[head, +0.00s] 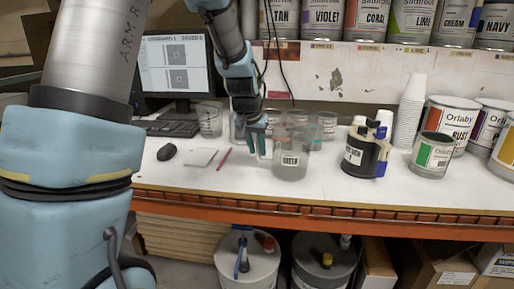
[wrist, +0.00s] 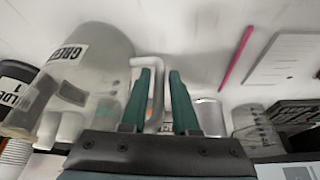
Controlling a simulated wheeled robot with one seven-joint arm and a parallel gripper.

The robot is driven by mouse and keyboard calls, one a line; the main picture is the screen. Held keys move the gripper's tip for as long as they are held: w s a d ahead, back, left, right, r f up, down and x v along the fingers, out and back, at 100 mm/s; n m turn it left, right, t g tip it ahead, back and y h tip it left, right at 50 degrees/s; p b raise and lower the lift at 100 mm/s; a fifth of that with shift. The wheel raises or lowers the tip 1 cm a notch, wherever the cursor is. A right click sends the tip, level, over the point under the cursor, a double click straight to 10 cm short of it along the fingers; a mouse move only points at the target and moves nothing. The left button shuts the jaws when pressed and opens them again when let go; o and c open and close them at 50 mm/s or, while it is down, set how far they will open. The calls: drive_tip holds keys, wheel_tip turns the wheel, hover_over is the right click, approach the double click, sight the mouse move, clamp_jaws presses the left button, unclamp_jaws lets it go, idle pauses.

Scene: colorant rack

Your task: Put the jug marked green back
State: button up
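A translucent grey jug (head: 291,163) stands upright on the white bench, with a white barcode label on its front. In the wrist view, the jug (wrist: 92,75) carries a label reading "GREE…", its end cut off by the curve. Its pale handle (wrist: 147,62) faces my gripper. My gripper (wrist: 160,76) has two green fingers spread apart, one on each side of the handle's outer bar, holding nothing firmly. In the head view, my gripper (head: 258,145) is just left of the jug, close to the handle.
Clear containers (head: 325,125) stand right behind the jug. A dark jug (head: 361,152), stacked cups (head: 409,110) and paint cans (head: 432,155) are to the right. A beaker (head: 210,122), pink pen (head: 225,159), notepad (head: 201,157) and mouse (head: 167,152) lie left. A can shelf is above.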

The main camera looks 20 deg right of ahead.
drive_tip(key=shift+o, duration=1.1)
drive_tip(key=shift+r, duration=0.15)
drive_tip(key=b+v, duration=0.2)
drive_tip(key=v, duration=1)
drive_tip(key=s+a+f+n+g+y, duration=0.1)
drive_tip(key=s+a+f+n, duration=0.2)
drive_tip(key=a, duration=0.9)
drive_tip(key=s+a+f+n+g+y, duration=0.1)
drive_tip(key=s+a+f+n, duration=0.2)
drive_tip(key=s+a+f, duration=0.4)
drive_tip(key=a+f, duration=0.4)
drive_tip(key=a, duration=0.1)
drive_tip(key=shift+s+a+f+y, duration=0.2)
drive_tip(key=shift+a+y, duration=0.1)
drive_tip(key=shift+a, duration=0.05)
